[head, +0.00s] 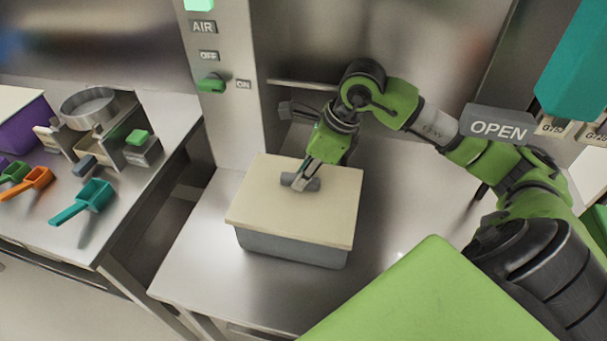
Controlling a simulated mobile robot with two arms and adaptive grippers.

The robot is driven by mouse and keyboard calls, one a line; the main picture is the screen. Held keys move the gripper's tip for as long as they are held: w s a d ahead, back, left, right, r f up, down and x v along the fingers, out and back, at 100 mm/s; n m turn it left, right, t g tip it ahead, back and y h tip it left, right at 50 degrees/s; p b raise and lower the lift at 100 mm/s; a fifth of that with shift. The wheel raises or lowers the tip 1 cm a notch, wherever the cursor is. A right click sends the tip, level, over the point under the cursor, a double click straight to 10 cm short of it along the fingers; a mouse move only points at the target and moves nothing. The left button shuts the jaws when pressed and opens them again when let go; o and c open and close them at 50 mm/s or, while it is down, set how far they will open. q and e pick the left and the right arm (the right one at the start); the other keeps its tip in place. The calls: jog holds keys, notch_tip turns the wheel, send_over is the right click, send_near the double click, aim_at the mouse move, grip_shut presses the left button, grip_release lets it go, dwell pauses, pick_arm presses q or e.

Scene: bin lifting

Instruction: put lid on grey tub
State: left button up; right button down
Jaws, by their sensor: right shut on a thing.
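The grey tub (292,246) stands on the steel table in the middle of the head view. The cream lid (270,207) lies over the top of the tub and covers its opening. It looks about level; whether it is fully seated I cannot tell. My right gripper (301,182) comes down from above and is shut on the grey handle (288,179) at the lid's middle. The inside of the tub is hidden. My left gripper is not in view.
A steel column with a green switch (211,83) rises behind the lid at the left. On the left bench are a teal scoop (88,201), an orange scoop (36,181), a round sieve (88,105) and a purple tub (27,126). Bare table (400,215) lies right of the tub.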

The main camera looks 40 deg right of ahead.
jog(key=c, duration=1.2)
grip_release()
jog(key=shift+c, duration=0.2)
jog(key=shift+r+p, duration=2.2)
jog(key=shift+r, duration=1.35)
grip_shut()
jog(key=shift+f, duration=0.2)
jog(key=shift+f+b, duration=2.5)
jog(key=shift+b, duration=0.1)
